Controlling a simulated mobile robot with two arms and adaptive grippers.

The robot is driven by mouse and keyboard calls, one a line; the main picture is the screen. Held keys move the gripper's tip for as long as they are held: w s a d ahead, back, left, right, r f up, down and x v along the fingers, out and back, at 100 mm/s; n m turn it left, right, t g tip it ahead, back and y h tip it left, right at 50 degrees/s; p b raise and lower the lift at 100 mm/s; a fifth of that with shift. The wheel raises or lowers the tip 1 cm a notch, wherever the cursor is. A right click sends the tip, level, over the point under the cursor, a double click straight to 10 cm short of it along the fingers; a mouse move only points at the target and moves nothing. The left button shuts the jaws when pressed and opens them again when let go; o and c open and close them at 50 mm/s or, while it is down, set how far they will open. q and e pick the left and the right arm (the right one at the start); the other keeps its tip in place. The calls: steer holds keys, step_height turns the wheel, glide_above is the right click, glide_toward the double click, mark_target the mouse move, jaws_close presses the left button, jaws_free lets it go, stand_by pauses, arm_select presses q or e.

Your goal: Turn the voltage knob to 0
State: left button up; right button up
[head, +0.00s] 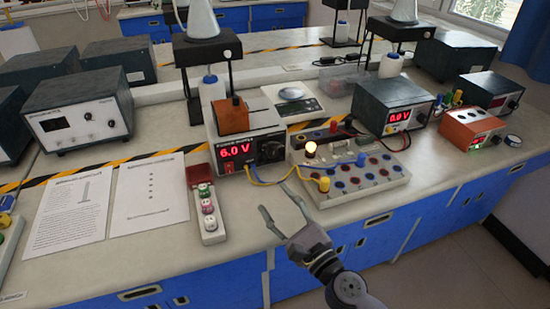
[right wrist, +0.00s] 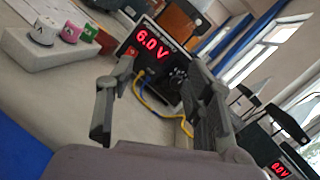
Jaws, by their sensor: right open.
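The power supply (head: 236,168) is a dark box with a red display reading 6.0 V. It also shows in the right wrist view (right wrist: 150,42), beyond my fingers. Its black voltage knob (head: 272,150) is on the right part of the front panel, and in the right wrist view (right wrist: 179,76) it is partly behind a finger. My right gripper (head: 281,203) is open and empty over the bench's front area, in front of the supply and apart from the knob. My left gripper is not in view.
Yellow and blue leads run from the supply to a circuit board (head: 360,178) with a lit bulb (head: 310,150). A tray (head: 206,212) of coloured pieces stands left of my gripper. Another supply (head: 396,110) reads 0.0 V. The bench front between tray and board is mostly clear.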

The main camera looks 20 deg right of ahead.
mark_target(274, 155)
steer(key=w+d+f+m+h, duration=0.1)
steer(key=d+m, duration=0.1)
steer(key=m, duration=0.1)
steer(key=d+f+m+h, duration=0.1)
steer(key=m+h, duration=0.1)
steer(key=m, duration=0.1)
steer(key=w+d+f+m+h, duration=0.1)
steer(key=d+m, duration=0.1)
steer(key=shift+w+d+f+m+g+h, duration=0.2)
steer(key=shift+w+d+m+g+h, duration=0.15)
steer(key=shift+m+g+h, duration=0.05)
steer(key=w, duration=1.7)
steer(key=shift+w+a+f, duration=0.1)
steer(key=shift+a, duration=0.2)
steer(key=shift+c, duration=0.5)
jaws_close()
